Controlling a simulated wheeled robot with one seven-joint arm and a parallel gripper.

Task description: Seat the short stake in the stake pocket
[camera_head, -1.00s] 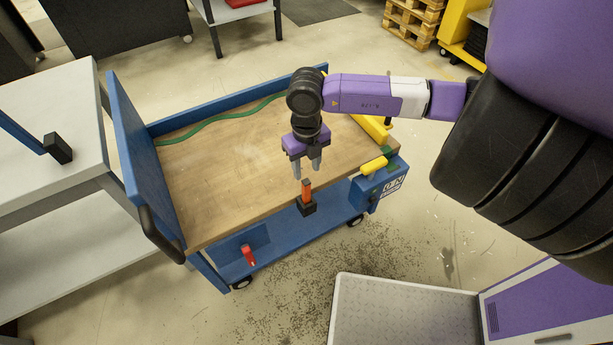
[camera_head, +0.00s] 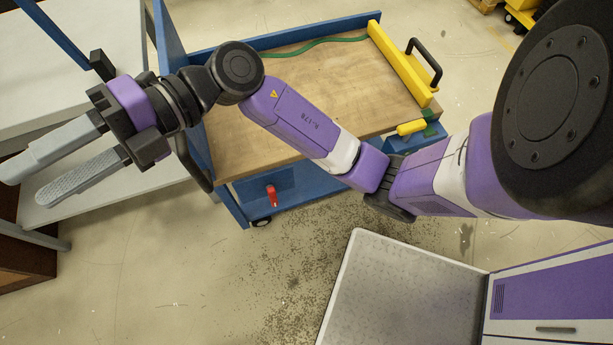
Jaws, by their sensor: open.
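My gripper (camera_head: 32,182) is at the left, raised close to the camera. Its two grey fingers are apart with nothing between them, and they point to the lower left, over the pale table in the picture. The spot on the cart's front edge where an upright orange stake-like piece stood in a black holder is now behind my arm. Neither that piece nor the holder can be seen, so I cannot tell how the stake sits now.
The blue cart has a wooden deck (camera_head: 253,135), a yellow bar (camera_head: 400,62) and a red lever (camera_head: 271,195). A pale table (camera_head: 85,30) stands at left, with a black block (camera_head: 102,66) on a blue bar. Speckled floor (camera_head: 285,265) lies clear in front.

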